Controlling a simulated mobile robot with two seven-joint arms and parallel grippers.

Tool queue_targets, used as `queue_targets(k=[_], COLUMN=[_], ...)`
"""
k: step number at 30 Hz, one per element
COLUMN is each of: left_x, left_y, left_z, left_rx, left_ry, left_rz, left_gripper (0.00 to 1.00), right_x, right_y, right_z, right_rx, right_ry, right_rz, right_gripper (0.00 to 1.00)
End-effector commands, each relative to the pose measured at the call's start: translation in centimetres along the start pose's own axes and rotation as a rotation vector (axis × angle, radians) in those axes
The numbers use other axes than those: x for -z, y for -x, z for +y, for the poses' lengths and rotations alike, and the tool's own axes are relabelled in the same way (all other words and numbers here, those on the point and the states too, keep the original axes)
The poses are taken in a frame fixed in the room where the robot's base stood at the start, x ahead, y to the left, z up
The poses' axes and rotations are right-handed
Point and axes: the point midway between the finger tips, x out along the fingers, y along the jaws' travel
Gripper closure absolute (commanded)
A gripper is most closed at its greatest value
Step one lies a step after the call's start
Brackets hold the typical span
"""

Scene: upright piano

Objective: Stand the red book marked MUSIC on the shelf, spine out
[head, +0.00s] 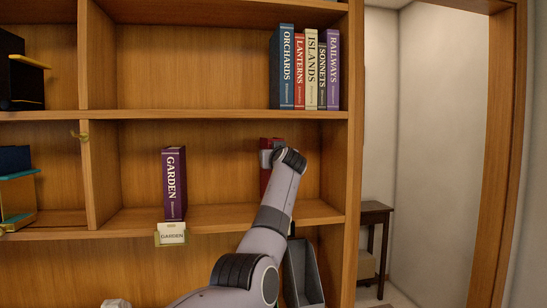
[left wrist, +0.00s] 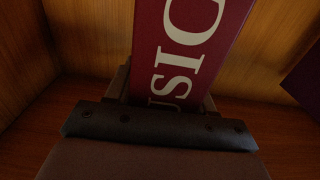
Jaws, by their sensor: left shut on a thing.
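The red book (head: 264,181) is upright inside the middle shelf compartment, right of its centre, mostly hidden behind my left arm in the head view. In the left wrist view the red book (left wrist: 190,45) shows large cream letters "USIC" on its spine, which faces my gripper. My left gripper (head: 271,158) is shut on the book from the front; its dark body also shows in the left wrist view (left wrist: 160,125). Whether the book's base touches the shelf board (head: 225,215) is hidden. My right gripper is not in view.
A purple GARDEN book (head: 174,184) stands left in the same compartment, above a GARDEN label (head: 171,233). Several books, including ORCHARDS (head: 286,68) and RAILWAYS (head: 332,70), stand on the shelf above. Free board lies between GARDEN and the red book. A small table (head: 376,211) stands beyond.

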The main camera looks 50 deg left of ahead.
Motion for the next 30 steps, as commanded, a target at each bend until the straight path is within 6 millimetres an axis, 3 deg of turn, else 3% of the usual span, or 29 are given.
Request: queue_targets(k=[9,30], left_x=[0.4,-0.9], left_y=[0.1,0.1], left_z=[-0.1,-0.1], left_rx=[0.0,0.0], left_ry=[0.002,0.002], left_rz=[0.008,0.008], left_gripper=[1.0,1.0], right_x=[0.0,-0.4], right_y=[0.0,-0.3], right_z=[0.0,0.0], right_rx=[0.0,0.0], right_ry=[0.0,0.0], right_rz=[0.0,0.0], right_gripper=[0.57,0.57])
